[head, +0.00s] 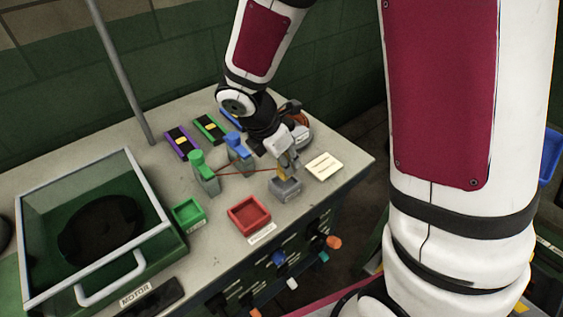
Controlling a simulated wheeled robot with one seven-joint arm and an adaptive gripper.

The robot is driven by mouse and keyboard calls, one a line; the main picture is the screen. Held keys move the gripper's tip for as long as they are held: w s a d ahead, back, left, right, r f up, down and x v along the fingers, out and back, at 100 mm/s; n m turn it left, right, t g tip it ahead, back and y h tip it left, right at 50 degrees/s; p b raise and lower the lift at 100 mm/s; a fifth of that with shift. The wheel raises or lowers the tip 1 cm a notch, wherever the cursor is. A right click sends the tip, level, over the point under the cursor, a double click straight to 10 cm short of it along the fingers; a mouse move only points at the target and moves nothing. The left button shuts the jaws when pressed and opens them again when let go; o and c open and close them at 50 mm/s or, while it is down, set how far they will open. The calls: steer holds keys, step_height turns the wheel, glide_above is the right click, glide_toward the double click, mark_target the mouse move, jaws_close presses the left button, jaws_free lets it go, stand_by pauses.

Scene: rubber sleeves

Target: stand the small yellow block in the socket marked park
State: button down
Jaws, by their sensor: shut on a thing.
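My gripper (288,160) is over the right part of the bench, shut on the small yellow block (282,174). Only part of the yellow block shows, below and beside the fingers. A grey socket block (286,189) stands on the bench directly under it. The yellow block's lower end is at the top of this grey block; I cannot tell whether it is inside the socket or just above it. I cannot read a park mark on the grey block from here.
A green-topped post (204,174) and a blue-topped post (238,150) stand left of my gripper, with a thin red line running near them. A green tray (189,222), red tray (232,218) and cream card (323,176) lie nearby. A glass-lidded box (158,243) fills the left.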

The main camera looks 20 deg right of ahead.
steer(key=shift+w+f, duration=0.15)
steer(key=shift+f, duration=1.65)
steer(key=shift+b, duration=0.3)
steer(key=shift+f, duration=0.15)
steer(key=c, duration=1.3)
jaws_free()
steer(key=shift+c, duration=0.2)
steer(key=p+v, duration=0.2)
steer(key=v, duration=0.9)
steer(key=s+d+r+m+t+y, duration=0.1)
steer(key=s+d+r+m+y, duration=0.1)
steer(key=s+r+m, duration=0.5)
steer(key=s+d+r+m+t+y, duration=0.2)
steer(key=s+r+m, duration=0.5)
steer(key=s+m, duration=0.3)
steer(key=m, duration=0.4)
steer(key=shift+s+d+r+m+t, duration=0.25)
steer(key=shift+s+r+m+t, duration=0.05)
steer(key=shift+r, duration=0.1)
